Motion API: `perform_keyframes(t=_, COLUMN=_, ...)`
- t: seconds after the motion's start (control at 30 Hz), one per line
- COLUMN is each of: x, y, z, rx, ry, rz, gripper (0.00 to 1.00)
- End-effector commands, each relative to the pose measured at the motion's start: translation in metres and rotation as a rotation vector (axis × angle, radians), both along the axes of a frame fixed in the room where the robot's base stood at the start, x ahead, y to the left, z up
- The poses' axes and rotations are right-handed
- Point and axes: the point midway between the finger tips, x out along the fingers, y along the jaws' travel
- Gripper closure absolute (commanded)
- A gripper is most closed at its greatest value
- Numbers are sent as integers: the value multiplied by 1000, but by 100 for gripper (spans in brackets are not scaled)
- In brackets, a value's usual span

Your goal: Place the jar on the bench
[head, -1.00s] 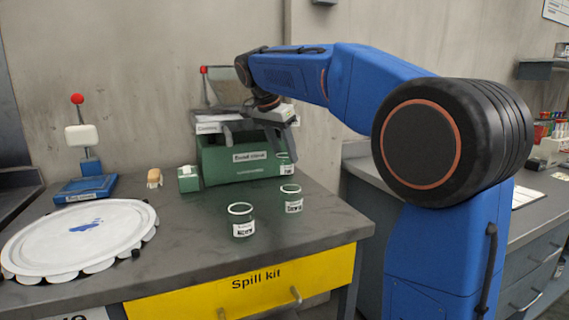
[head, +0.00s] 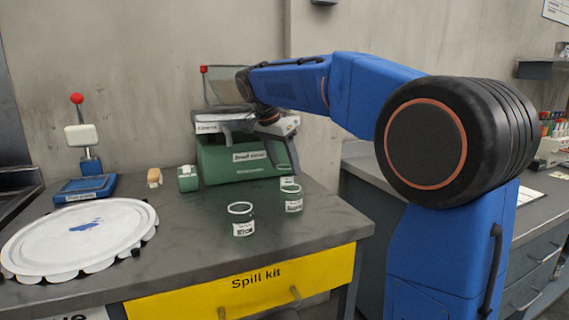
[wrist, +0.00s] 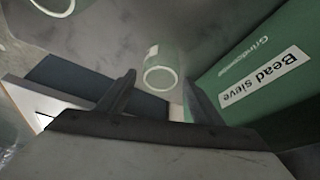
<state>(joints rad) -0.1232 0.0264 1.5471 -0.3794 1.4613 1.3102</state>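A small green jar (wrist: 162,74) with a pale rim sits between the two fingertips of my gripper (wrist: 160,80) in the wrist view. The fingers flank it closely on both sides, and it appears held. In the head view this jar (head: 287,181) shows low at the right front corner of the bead sieve box, partly hidden behind another jar. Whether its base touches the bench (head: 190,238) cannot be told. My gripper is above it, in front of the box.
Two more green labelled jars stand on the bench, one close in front (head: 292,201) and one nearer the front edge (head: 243,220). The green bead sieve box (head: 235,165) is beside my gripper. A round white lid (head: 75,235) lies left; the bench middle is clear.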

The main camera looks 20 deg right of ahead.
Motion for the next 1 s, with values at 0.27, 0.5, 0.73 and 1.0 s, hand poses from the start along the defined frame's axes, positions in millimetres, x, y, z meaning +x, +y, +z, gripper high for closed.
perform_keyframes(t=0.27, x=0, y=1, z=6, rx=1, ry=-2, rz=1, gripper=40)
perform_keyframes(t=0.5, x=-5, y=15, z=40, rx=1, ry=-4, rz=2, gripper=40)
perform_keyframes(t=0.73, x=-12, y=30, z=81, rx=0, ry=-3, rz=1, gripper=40)
perform_keyframes(t=1.0, x=-17, y=41, z=109, rx=0, ry=-1, rz=0, gripper=40)
